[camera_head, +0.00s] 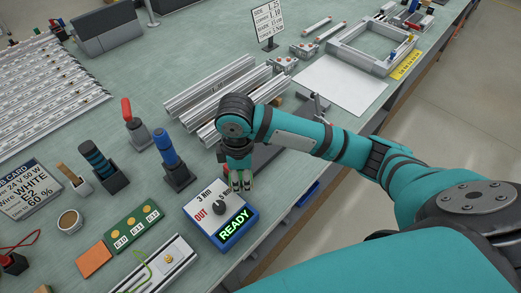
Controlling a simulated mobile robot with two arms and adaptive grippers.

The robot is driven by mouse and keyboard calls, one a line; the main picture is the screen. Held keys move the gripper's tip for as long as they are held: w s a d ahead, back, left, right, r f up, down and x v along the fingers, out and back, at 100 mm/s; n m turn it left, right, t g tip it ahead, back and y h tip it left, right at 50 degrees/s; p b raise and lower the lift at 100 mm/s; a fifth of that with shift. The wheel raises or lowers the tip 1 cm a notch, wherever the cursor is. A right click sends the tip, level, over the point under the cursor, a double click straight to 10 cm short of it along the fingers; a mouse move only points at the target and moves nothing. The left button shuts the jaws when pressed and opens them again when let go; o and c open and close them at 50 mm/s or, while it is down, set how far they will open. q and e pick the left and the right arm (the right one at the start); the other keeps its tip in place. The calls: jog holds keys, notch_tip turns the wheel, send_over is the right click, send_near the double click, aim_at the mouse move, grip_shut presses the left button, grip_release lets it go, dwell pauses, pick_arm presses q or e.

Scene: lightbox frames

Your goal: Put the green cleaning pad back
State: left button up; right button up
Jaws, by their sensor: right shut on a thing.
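My right gripper (242,186) points down over the back edge of the blue-and-white box (236,200) with the lit READY sign and the black knob. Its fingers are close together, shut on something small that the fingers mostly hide. I cannot make out whether it is the green cleaning pad, and no loose pad is clearly visible elsewhere. A flat green board (133,226) with gold spots lies to the left of the box, with an orange pad (93,260) beside it. My left gripper is not in view.
Aluminium profiles (212,88) lie behind. A cup (69,221) and a rail (157,268) are at the front left. A white sheet (340,86) lies clear at the right.

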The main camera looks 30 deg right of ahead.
jog(key=n, duration=0.4)
jog(key=shift+s+a+r, duration=0.15)
jog(key=shift+a+r, duration=0.1)
jog(key=shift+a, duration=0.15)
jog(key=shift+a+n, duration=0.25)
jog(key=shift+n, duration=0.75)
jog(key=shift+w+a+n, duration=0.25)
jog(key=shift+n, duration=0.65)
jog(key=shift+w+d+r, duration=0.1)
jog(key=shift+w+d, duration=0.05)
jog(key=p, duration=0.3)
send_over(263, 151)
jog(key=shift+s+a+f, duration=0.2)
jog(key=shift+a+f, duration=0.15)
jog(key=shift+f, duration=0.3)
jog(key=f, duration=0.1)
jog(key=f+p, duration=0.1)
jog(key=shift+w+d+f, duration=0.2)
jog(key=shift+d+f, duration=0.1)
jog(key=shift+f, duration=0.05)
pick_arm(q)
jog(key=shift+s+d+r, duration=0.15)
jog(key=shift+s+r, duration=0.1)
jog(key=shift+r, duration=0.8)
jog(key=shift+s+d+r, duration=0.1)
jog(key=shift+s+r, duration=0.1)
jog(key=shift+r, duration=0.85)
pick_arm(e)
jog(key=shift+f, duration=0.5)
jog(key=shift+f, duration=0.1)
